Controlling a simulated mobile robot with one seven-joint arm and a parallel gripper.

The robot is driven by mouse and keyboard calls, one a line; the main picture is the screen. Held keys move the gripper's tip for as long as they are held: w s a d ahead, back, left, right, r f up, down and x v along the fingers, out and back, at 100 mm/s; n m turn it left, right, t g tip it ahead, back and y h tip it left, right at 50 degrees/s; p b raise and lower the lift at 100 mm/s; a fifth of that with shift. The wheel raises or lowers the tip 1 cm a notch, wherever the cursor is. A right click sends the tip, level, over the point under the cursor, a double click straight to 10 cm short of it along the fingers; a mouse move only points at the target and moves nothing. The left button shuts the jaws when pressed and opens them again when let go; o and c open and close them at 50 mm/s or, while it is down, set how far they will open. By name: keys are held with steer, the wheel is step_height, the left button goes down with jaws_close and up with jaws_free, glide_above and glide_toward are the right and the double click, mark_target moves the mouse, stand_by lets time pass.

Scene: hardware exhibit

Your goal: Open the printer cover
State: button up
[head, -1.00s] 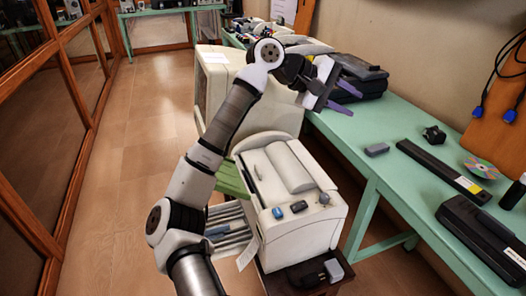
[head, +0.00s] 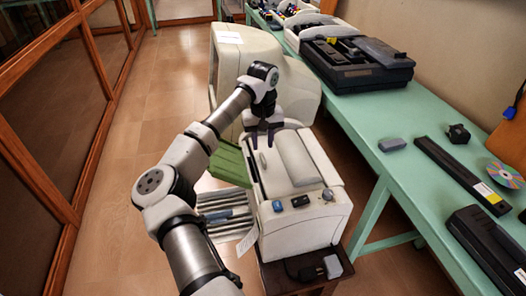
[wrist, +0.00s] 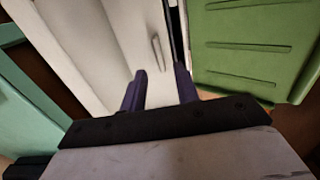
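The white printer (head: 315,232) stands on a small dark stand. Its top cover (head: 280,183) lies closed, with a slim raised handle (head: 263,162) near its left side. The handle also shows in the wrist view (wrist: 156,55). My gripper (head: 262,138) is above the far end of the cover, pointing down. Its two purple fingers (wrist: 160,85) are apart with nothing between them. In the wrist view the handle lies just beyond the gap between the fingertips; I see no contact.
A green ribbed panel (head: 229,163) is left of the printer. A large cream monitor-like machine (head: 290,88) stands behind it. A green table (head: 385,170) with a black device (head: 355,65) and small parts runs along the right. The floor at left is clear.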

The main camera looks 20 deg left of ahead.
mark_target(263, 158)
step_height(263, 158, down, 6)
steer(key=shift+r+p, duration=0.15)
steer(key=shift+p, duration=0.4)
jaws_close()
